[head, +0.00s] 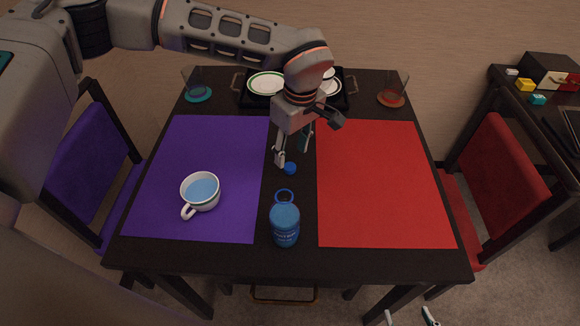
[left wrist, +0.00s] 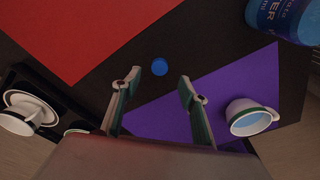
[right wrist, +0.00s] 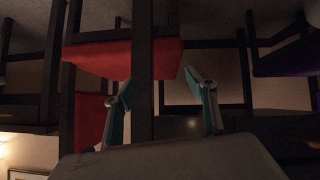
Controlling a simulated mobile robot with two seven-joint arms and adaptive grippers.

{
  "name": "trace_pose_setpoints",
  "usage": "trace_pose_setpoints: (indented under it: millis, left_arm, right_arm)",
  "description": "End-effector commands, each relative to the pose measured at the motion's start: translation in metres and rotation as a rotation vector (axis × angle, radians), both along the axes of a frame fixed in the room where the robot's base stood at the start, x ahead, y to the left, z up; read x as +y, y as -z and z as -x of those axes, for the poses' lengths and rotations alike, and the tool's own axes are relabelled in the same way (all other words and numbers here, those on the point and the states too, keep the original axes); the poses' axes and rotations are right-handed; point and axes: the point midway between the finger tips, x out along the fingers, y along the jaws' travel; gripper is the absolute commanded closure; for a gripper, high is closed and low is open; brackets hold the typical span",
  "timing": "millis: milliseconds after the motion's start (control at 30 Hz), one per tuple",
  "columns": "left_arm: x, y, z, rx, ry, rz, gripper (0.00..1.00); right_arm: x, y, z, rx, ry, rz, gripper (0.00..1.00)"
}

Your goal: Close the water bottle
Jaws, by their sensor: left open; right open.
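The water bottle (head: 285,228) is blue and stands at the front middle of the table, between the two mats. A dark ring shows at its top, with no cap on it. Part of the bottle shows at the top right of the left wrist view (left wrist: 285,18). A small round blue cap (head: 290,169) lies on the dark strip behind the bottle; it also shows in the left wrist view (left wrist: 160,67). My left gripper (head: 293,158) is open and empty, its fingertips close to the cap. My right gripper (head: 408,317) is open and empty, low in front of the table.
A white cup (head: 201,188) with blue liquid stands on the purple mat (head: 235,140). The red mat (head: 385,180) is bare. A black tray with plates (head: 267,84) and glasses on coasters (head: 197,94) (head: 391,98) stand at the back. Chairs flank the table.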

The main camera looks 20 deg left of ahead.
Motion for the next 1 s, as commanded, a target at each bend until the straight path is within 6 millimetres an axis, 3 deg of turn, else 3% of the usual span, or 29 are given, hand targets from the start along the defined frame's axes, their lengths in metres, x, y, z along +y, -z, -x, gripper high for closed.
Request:
trace_pose_setpoints:
  millis: [333,700,1000]
  left_arm:
    - [0.001,0.004,0.000,0.000,0.000,0.000,0.57]
    - [0.004,0.051,-0.003,0.002,0.000,0.000,0.57]
    - [0.005,0.050,-0.004,-0.002,0.000,0.000,0.57]
  right_arm:
    - [0.000,-0.002,-0.005,-0.009,0.000,0.002,0.44]
    - [-0.003,0.007,-0.002,0.002,-0.001,0.011,0.44]
    - [-0.003,0.004,-0.004,-0.005,0.000,0.011,0.44]
